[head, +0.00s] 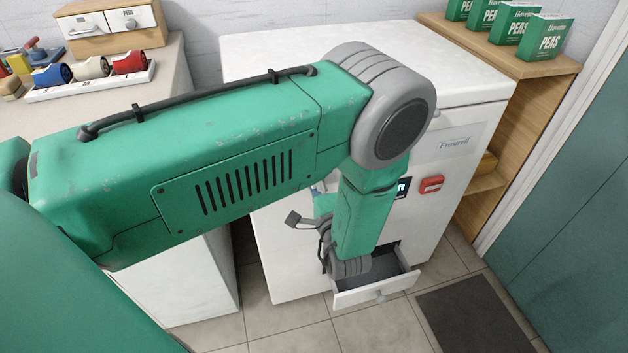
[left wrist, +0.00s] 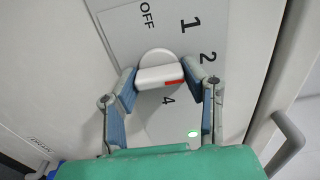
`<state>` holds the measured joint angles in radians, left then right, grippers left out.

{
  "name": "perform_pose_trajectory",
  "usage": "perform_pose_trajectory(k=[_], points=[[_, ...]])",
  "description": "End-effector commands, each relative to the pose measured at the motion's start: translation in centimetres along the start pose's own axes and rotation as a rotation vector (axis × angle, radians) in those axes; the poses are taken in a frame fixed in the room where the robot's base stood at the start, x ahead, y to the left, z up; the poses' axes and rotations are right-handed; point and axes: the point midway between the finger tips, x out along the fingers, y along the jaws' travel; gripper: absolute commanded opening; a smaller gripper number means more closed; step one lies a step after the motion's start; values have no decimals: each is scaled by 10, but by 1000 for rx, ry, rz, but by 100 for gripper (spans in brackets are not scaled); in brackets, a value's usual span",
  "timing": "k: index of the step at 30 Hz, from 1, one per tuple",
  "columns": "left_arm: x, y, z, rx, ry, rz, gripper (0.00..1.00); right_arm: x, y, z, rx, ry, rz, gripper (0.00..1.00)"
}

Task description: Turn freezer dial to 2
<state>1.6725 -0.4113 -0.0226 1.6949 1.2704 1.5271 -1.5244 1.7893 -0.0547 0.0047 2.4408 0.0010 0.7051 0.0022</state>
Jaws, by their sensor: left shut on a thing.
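The freezer dial (left wrist: 156,57) is a pale round knob with a raised grip bar, in the left wrist view. A red mark sits at the bar's right end. Around it on a grey panel (left wrist: 130,28) are OFF, 1, 2 and 4, with 2 at the right and 4 below. The red mark points right, below the 2; any 3 is hidden. My left gripper (left wrist: 159,73) is shut on the dial, one finger at each side of the bar. In the head view my arm hides the dial on the white freezer (head: 475,93). My right gripper is out of view.
A white drawer (head: 352,297) stands open low on the freezer's front, below my left wrist. A red item (head: 432,184) is on the front. Green PEAS boxes (head: 545,37) stand on a wooden shelf at the right. A dark mat (head: 475,315) lies on the floor.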

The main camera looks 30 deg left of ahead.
Motion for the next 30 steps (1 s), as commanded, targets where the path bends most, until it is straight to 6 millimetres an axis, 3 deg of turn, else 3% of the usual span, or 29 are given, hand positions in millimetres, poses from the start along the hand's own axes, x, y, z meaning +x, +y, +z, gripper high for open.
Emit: perform_pose_trajectory(k=[4, 5, 6, 7, 19, 23, 30], points=[[-6, 6, -3, -1, 12, 18, 9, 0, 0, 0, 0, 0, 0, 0], [-6, 6, -3, -1, 12, 18, 42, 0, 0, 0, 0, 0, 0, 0], [-6, 6, -3, -1, 12, 18, 56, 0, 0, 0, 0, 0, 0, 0], [-5, 6, -3, -1, 12, 18, 59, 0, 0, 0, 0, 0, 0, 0], [-8, 3, 0, -4, 3, 12, 59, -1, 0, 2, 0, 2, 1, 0], [-28, 3, 0, -3, 3, 12, 59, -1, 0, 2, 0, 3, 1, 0], [-81, 4, -2, 0, 6, 13, 59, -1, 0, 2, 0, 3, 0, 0]])
